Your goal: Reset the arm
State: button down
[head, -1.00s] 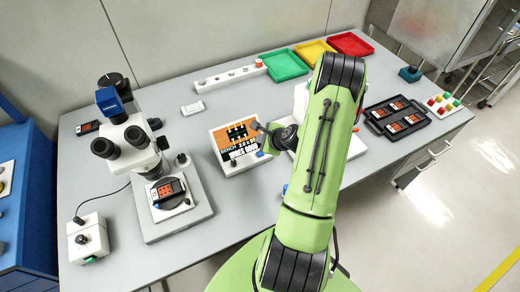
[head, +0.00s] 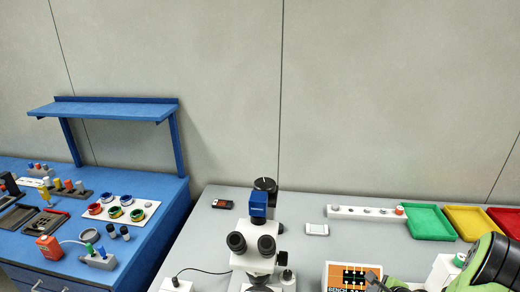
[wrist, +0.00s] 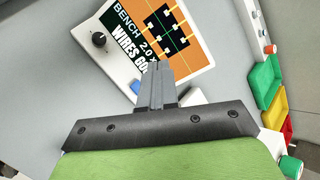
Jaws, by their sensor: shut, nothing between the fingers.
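My gripper (wrist: 158,72) shows in the wrist view with its two grey fingers together and nothing between them. Its tips overlap the lower edge of the orange-and-white bench display (wrist: 125,48), marked "WIRES", with a black knob on its left. I cannot tell the gap between tips and display. In the head view the display (head: 340,270) stands at the bottom edge. My green arm (head: 490,270) fills the lower right corner, and a dark end part of it reaches in beside the display.
A microscope (head: 254,245) stands left of the display on the grey table (head: 205,235). Green (head: 430,222), yellow (head: 470,222) and red (head: 508,220) trays lie at right. A blue bench (head: 165,205) with a shelf (head: 110,110) and several parts stands at left.

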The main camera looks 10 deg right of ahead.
jog(key=s+a+r+n+g+y, duration=0.1)
jog(key=s+a+r+n+g, duration=0.15)
jog(key=a+r+n, duration=1.25)
jog(key=s+a+r+n, duration=0.4)
jog(key=s+r+n, duration=0.1)
jog(key=s, duration=0.3)
jog(key=s+a+r+n, duration=0.4)
jog(key=s+n, duration=0.1)
jog(key=s, duration=0.4)
jog(key=shift+s+a+r+g+h, duration=0.3)
jog(key=shift+a+r+g+h, duration=0.05)
jog(key=shift+a+h, duration=0.05)
